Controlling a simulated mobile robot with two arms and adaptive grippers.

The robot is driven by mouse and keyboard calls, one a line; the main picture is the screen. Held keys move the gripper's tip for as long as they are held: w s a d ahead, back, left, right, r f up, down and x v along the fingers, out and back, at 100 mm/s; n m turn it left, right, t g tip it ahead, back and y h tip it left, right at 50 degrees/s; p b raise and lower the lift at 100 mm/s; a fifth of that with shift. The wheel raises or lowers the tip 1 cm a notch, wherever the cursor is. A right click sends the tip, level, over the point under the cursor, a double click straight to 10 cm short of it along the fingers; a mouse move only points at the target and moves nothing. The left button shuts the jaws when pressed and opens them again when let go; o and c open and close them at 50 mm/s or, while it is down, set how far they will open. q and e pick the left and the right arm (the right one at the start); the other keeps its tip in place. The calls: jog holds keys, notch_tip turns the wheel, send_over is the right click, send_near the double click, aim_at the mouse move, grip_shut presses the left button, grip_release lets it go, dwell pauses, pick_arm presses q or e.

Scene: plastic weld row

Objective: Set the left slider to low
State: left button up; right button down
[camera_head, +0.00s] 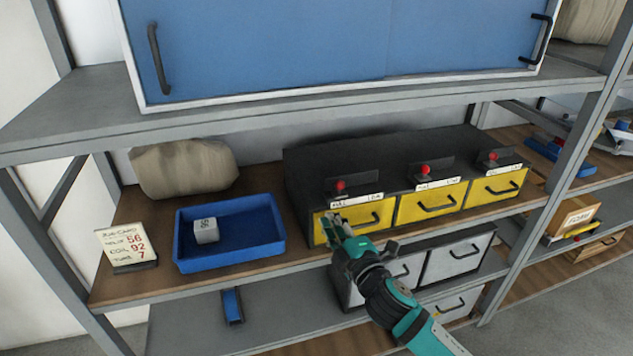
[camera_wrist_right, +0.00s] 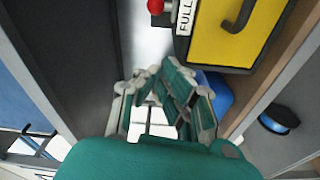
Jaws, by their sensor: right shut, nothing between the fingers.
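The left slider is a red knob (camera_head: 341,187) on top of the dark cabinet, above the leftmost yellow drawer (camera_head: 352,220). It stands near the left end of its white label (camera_head: 357,201), which seems to read FULL at left and LOW at right. In the right wrist view the red knob (camera_wrist_right: 155,7) is at the top edge, beside the word FULL. My right gripper (camera_head: 335,222) is shut and empty, in front of and below the knob, near the left drawer's left edge. It fills the lower middle of the right wrist view (camera_wrist_right: 165,90). My left gripper is not in view.
Two more red knobs, middle (camera_head: 424,169) and right (camera_head: 493,156), stand along the cabinet (camera_head: 300,165). A blue tray (camera_head: 262,255) with a white cube (camera_head: 206,230) and a card (camera_head: 127,246) stand at left. The upper shelf (camera_head: 300,113) overhangs the cabinet.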

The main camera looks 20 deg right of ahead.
aim_at(340, 188)
jog(key=r, duration=0.2)
jog(key=shift+s+a+r+t, duration=0.1)
jog(key=shift+a+r+t, duration=0.2)
jog(key=shift+a, duration=0.05)
jog(key=w, duration=0.3)
jog(key=w+a+p, duration=0.1)
jog(key=w, duration=0.2)
jog(key=w+p, duration=0.1)
jog(key=w, duration=0.3)
jog(key=shift+a+r, duration=0.35)
jog(key=shift+r, duration=0.05)
jog(key=d, duration=0.2)
jog(key=d+p, duration=0.1)
jog(key=shift+s+d+f, duration=0.15)
jog(key=shift+s+f, duration=0.2)
jog(key=shift+f, duration=0.05)
jog(key=shift+s+d, duration=0.1)
jog(key=shift+d, duration=0.3)
jog(key=shift+f, duration=0.1)
jog(key=shift+a, duration=0.1)
